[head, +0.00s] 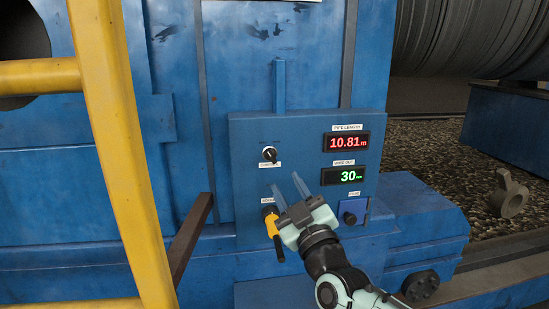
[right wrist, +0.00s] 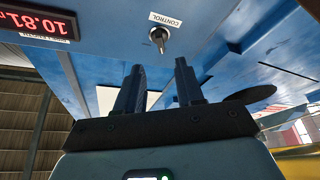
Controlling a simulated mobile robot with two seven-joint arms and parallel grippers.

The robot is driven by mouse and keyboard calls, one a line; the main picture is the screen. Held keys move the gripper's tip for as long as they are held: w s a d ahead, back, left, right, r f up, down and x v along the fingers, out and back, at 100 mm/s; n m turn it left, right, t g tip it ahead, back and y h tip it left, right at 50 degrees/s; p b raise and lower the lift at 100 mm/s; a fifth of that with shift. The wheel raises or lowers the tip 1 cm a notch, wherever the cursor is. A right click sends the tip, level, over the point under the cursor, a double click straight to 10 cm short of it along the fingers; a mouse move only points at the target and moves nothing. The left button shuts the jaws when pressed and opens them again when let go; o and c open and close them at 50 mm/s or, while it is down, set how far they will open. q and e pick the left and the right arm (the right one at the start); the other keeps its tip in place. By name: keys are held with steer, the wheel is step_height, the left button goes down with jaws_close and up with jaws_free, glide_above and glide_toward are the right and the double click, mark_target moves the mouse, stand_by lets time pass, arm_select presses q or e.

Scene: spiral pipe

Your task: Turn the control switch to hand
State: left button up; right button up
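The control switch (head: 269,154) is a small black rotary knob on the blue control panel (head: 300,130), with a white label below it. In the right wrist view the switch (right wrist: 159,38) stands out from the panel beside the label "CONTROL". My right gripper (head: 284,182) is below and slightly right of the switch in the head view, its fingers pointing up towards the panel. In the right wrist view the gripper (right wrist: 160,68) has its two dark fingers apart, with nothing between them, and the switch lies beyond the gap, not touched. My left gripper is out of view.
A yellow-handled lever (head: 272,224) is on the panel just left of my right gripper. A red display (head: 346,142), a green display (head: 344,176) and another dark knob (head: 350,217) are to the right. A yellow railing (head: 122,150) stands in the left foreground.

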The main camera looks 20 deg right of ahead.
mark_target(272, 158)
steer(key=p+x, duration=0.2)
steer(key=x, duration=0.6)
steer(key=shift+w+p, duration=0.15)
steer(key=shift+p, duration=0.15)
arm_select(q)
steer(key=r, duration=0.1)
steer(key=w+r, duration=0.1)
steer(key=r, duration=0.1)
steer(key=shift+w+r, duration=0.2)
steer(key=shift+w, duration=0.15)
arm_select(e)
jaws_close()
